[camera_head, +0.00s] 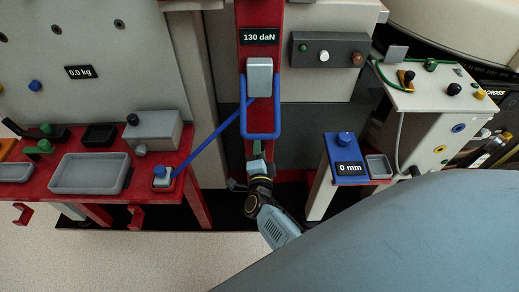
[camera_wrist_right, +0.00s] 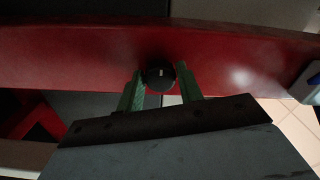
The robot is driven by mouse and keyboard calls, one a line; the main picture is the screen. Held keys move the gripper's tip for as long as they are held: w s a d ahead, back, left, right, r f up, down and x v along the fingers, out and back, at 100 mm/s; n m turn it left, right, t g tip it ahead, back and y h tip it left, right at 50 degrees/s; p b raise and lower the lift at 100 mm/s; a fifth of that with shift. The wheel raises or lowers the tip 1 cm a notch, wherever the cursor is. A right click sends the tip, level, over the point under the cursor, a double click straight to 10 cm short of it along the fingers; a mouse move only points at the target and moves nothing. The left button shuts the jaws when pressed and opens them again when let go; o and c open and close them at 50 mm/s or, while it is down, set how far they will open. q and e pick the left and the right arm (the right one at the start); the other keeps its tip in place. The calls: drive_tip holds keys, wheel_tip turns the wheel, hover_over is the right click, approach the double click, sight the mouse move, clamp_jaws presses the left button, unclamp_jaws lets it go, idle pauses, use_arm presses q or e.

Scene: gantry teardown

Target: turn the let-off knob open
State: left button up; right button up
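The let-off knob, a small round black knob (camera_wrist_right: 160,76) with a white mark, sits at the lower edge of a red beam in the right wrist view. The green fingers of my right gripper (camera_wrist_right: 161,88) stand one on each side of it. I see no clear gap beside the knob, but cannot tell whether the fingers press on it. In the head view my right gripper (camera_head: 258,172) is at the lower part of the red column (camera_head: 252,20), and the knob does not show. My left gripper is not in view.
A blue loop (camera_head: 261,135) and a grey block (camera_head: 259,77) hang on the column above the gripper. A blue bar slants left to the red table (camera_head: 140,191). A blue stand with a "0 mm" display (camera_head: 348,168) is close on the right. The floor at lower left is clear.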

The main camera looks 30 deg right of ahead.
drive_tip(key=o, duration=0.3)
use_arm(q)
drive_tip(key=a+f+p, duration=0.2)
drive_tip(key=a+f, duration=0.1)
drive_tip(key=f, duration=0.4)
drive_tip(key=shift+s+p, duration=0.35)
drive_tip(key=shift+p, duration=0.05)
use_arm(e)
drive_tip(key=v, duration=1.3)
drive_tip(key=shift+s+a, duration=0.15)
